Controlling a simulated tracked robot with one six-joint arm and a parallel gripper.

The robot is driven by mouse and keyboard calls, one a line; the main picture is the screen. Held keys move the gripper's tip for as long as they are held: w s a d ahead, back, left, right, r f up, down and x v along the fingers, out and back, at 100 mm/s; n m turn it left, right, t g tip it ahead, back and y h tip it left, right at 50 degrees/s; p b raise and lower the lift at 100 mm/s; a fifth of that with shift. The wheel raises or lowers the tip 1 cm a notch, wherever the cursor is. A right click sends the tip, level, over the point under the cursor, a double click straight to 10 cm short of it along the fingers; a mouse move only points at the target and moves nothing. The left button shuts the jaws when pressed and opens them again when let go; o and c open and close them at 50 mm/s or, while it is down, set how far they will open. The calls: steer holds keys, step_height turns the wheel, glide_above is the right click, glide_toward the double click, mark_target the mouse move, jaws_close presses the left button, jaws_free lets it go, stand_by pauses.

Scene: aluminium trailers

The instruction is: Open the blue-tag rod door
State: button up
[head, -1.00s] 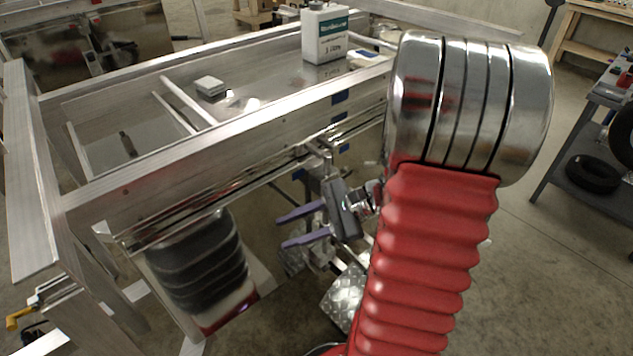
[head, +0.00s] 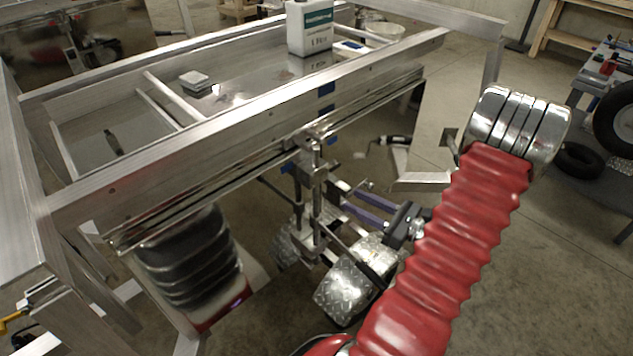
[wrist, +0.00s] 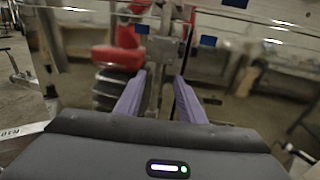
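The aluminium trailer side (head: 250,125) crosses the head view, with small blue tags (head: 327,88) on its face. A slim bright rod or rail runs along its lower edge. A metal upright with a clamp-like head (head: 315,165) stands below that edge; I cannot tell which part is the rod door's latch. My gripper (head: 352,197), with purple fingers, is right of this upright and open. In the wrist view its fingers (wrist: 160,76) are apart, with a blurred grey upright (wrist: 157,50) seen between them; contact cannot be told. Blue tags (wrist: 207,40) show above.
A white jug (head: 311,30) and a small grey box (head: 196,83) sit on the trailer top. A diamond-plate part (head: 350,285) lies low beneath the gripper. A workbench with tyres (head: 578,160) stands at the right.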

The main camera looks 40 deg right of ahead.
mark_target(319, 184)
steer(key=x, duration=1.4)
steer(key=shift+s, duration=0.1)
steer(key=shift+c, duration=0.5)
jaws_close()
steer(key=shift+d, duration=0.15)
